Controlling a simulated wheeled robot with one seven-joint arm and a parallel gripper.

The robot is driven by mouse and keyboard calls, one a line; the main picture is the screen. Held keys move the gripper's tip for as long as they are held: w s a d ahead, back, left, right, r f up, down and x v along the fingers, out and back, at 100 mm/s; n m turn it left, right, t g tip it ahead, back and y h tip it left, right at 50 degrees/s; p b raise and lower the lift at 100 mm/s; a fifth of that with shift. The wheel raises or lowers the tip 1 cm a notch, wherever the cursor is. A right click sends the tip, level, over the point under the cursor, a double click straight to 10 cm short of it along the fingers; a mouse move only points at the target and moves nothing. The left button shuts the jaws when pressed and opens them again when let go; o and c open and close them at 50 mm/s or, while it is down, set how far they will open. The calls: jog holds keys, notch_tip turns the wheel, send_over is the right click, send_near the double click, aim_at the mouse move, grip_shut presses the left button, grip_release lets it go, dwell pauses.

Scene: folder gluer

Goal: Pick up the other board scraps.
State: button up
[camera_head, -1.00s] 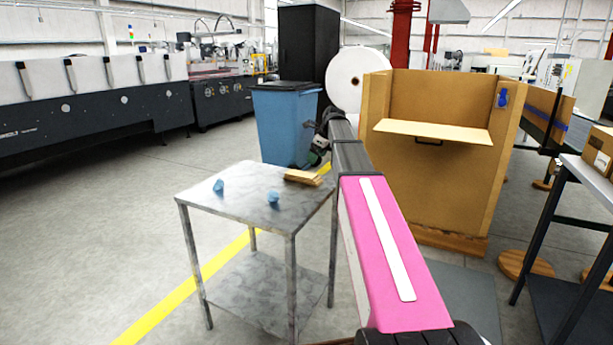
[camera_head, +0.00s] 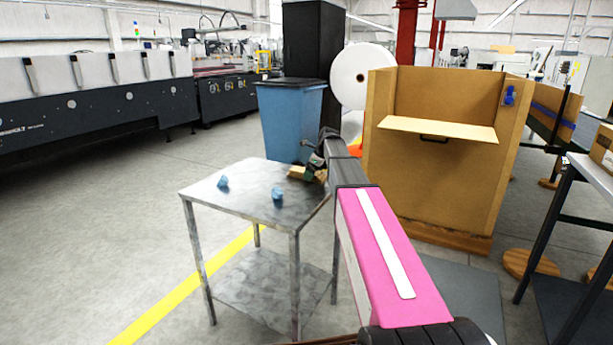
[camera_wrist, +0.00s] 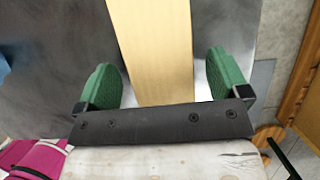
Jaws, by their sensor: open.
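The board scraps (camera_head: 299,174) are tan strips lying at the back right corner of the metal table (camera_head: 232,207). In the wrist view a pale tan board scrap (camera_wrist: 152,45) runs between the two green fingers of my gripper (camera_wrist: 165,82). The fingers are apart, with a gap on each side of the scrap. In the head view my gripper (camera_head: 316,168) is at the scraps and partly covers them. I cannot tell from the wrist view how many scraps lie there.
Two crumpled blue pieces (camera_head: 223,182) (camera_head: 278,194) lie on the table; a blue edge (camera_wrist: 4,65) shows in the wrist view. A blue bin (camera_head: 290,125) stands behind the table. A large cardboard box (camera_head: 440,180) stands to the right. The table's left part is mostly clear.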

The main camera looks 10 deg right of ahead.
jog(key=shift+f, duration=0.2)
jog(key=c, duration=1)
jog(key=shift+r, duration=0.1)
